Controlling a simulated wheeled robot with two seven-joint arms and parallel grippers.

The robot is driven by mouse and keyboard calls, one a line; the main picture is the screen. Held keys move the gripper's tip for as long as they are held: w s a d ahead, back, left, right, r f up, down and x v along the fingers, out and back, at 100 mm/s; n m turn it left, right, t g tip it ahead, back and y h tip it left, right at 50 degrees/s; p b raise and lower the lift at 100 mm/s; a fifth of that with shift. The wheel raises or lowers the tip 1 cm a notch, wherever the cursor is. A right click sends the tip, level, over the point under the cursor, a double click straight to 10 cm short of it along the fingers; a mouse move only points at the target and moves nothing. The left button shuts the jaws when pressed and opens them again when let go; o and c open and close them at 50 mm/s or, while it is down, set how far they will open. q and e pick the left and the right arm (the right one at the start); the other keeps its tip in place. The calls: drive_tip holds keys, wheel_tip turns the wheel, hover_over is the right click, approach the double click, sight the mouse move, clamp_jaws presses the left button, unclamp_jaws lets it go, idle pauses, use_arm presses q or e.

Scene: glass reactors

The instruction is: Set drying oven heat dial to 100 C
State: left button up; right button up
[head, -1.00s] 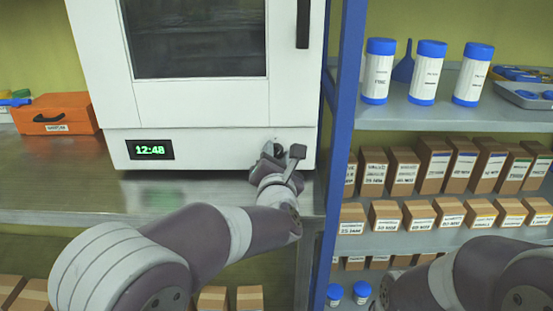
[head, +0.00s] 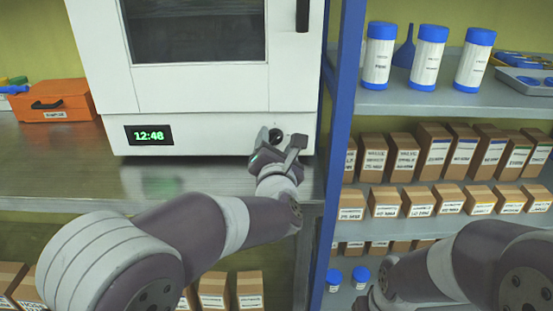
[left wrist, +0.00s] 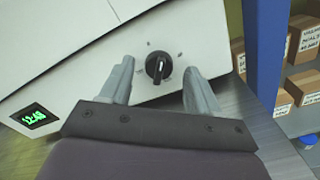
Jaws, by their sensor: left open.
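The white drying oven (head: 225,125) stands on a metal bench, its green display (head: 149,135) reading 12:48. Its black heat dial (head: 276,135) is at the lower right of the front panel. In the left wrist view the dial (left wrist: 158,66) shows whole, with a light pointer line and a few small marks around it. My left gripper (head: 277,146) is open in front of the panel. In the wrist view its fingers (left wrist: 158,86) lie on either side of the dial, apart from it. My right arm is at the lower right of the head view, its gripper out of sight.
A blue upright post (head: 338,120) stands right of the oven. Beyond it, shelves hold white bottles with blue caps (head: 428,58) and rows of brown boxes (head: 437,158). An orange case (head: 52,100) sits left on the bench (head: 80,165).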

use_arm(q)
drive_tip(key=s, duration=1.1)
drive_tip(key=shift+s, duration=0.2)
